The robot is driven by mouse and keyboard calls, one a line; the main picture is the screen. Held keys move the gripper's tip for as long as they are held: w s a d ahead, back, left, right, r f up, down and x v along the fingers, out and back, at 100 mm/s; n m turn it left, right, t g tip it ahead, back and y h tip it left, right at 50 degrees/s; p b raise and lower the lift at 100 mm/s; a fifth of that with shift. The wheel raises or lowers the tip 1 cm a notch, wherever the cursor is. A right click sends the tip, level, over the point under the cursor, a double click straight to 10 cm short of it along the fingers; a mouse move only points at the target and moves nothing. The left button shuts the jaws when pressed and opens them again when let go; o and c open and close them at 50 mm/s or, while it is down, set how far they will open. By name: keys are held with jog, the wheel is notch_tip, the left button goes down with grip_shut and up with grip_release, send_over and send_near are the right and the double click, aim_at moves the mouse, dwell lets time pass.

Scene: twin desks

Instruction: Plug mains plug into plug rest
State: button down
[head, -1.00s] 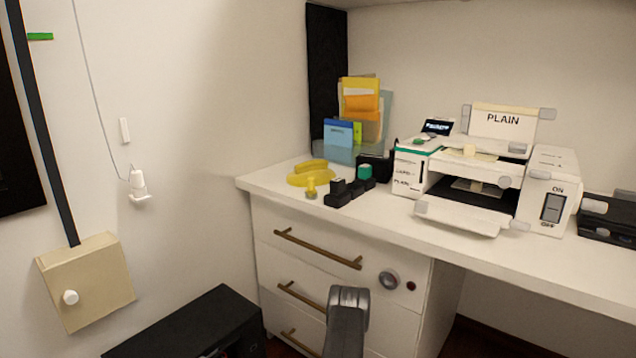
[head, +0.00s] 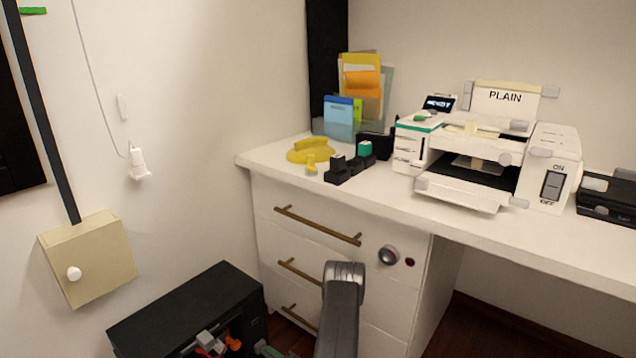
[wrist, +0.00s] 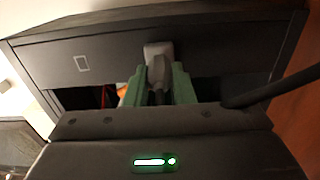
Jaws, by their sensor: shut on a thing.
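My gripper (wrist: 157,82) has green fingers and is shut on a dark grey mains plug (wrist: 157,70) in the wrist view. In the head view, a bit of green, likely my gripper (head: 268,349), shows at the bottom edge beside the black box; the plug is hidden there.
The black box (head: 190,306) stands on the floor left of the white drawers (head: 325,235), with orange and grey items in its open front. A dark rod or cable (wrist: 270,86) runs at right in the wrist view. A beige wall box (head: 88,258) hangs at left.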

jog(key=shift+w+a, duration=0.15)
dwell(0.4)
jog(key=c, duration=1.1)
grip_release()
jog(key=shift+c, duration=0.2)
jog(key=v, duration=0.8)
jog(key=shift+w+a, duration=0.1)
jog(key=shift+a, duration=0.05)
jog(key=x, duration=0.6)
